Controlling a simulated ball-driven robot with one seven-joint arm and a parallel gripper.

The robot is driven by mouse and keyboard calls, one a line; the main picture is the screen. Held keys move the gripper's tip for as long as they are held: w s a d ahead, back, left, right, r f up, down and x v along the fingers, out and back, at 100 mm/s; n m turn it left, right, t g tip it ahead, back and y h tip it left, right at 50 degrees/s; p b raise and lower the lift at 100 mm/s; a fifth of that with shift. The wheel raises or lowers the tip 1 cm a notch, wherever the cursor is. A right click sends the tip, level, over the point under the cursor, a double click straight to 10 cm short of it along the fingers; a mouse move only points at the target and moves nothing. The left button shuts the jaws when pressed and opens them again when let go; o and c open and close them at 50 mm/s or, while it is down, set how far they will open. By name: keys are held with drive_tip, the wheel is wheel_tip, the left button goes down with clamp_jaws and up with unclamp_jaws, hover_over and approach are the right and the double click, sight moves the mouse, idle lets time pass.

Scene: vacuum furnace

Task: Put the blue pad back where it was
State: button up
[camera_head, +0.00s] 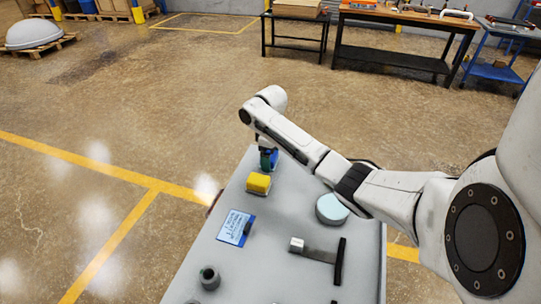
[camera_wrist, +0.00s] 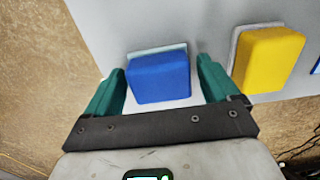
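The blue pad (camera_wrist: 158,80) lies between my gripper's two green fingers in the wrist view. A pale green edge shows behind it and a white strip in front. My gripper (camera_wrist: 163,88) is open around it, with a narrow gap at the right finger and little or none at the left. In the head view my gripper (camera_head: 268,160) is low at the far end of the grey table (camera_head: 285,225), and the pad there is mostly hidden. A yellow pad (camera_head: 259,183) on a pale base sits beside it, also in the wrist view (camera_wrist: 268,60).
On the same table are a blue card with writing (camera_head: 235,228), a round disc with a pale blue top (camera_head: 331,208), a T-shaped tool (camera_head: 320,254) and a dark grey ring-like cylinder (camera_head: 209,277). Workbenches (camera_head: 400,60) stand far back.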

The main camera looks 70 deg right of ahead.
drive_tip(key=shift+o, duration=0.7)
drive_tip(key=shift+r, duration=0.1)
wheel_tip(320, 180, up, 12)
drive_tip(key=p, duration=0.2)
